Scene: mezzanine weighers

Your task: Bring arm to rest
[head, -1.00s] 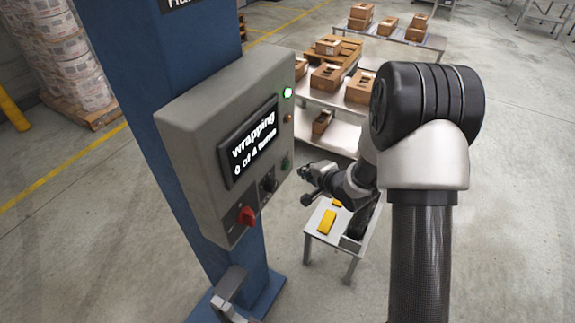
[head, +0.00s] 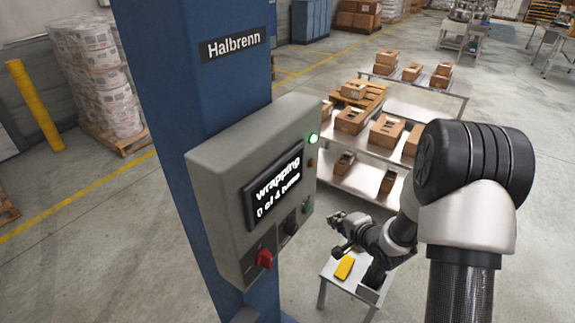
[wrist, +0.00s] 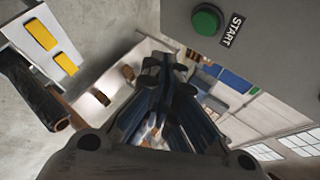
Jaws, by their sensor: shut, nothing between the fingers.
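My gripper (head: 342,232) is shut and empty at the end of my arm, in front of and to the right of the grey control box (head: 225,165). In the wrist view the closed fingers (wrist: 165,95) point away below the green START button (wrist: 206,20) and look apart from it. The box hangs on a blue column and its screen (head: 272,188) reads "wrapping, 0 of 4 turns". A green lamp (head: 313,139) glows at the box's upper right. A red switch (head: 264,259) sits low on the box.
A wrapped pallet stack (head: 97,75) and a yellow post (head: 35,105) stand at the left. Floor left of the column is open.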

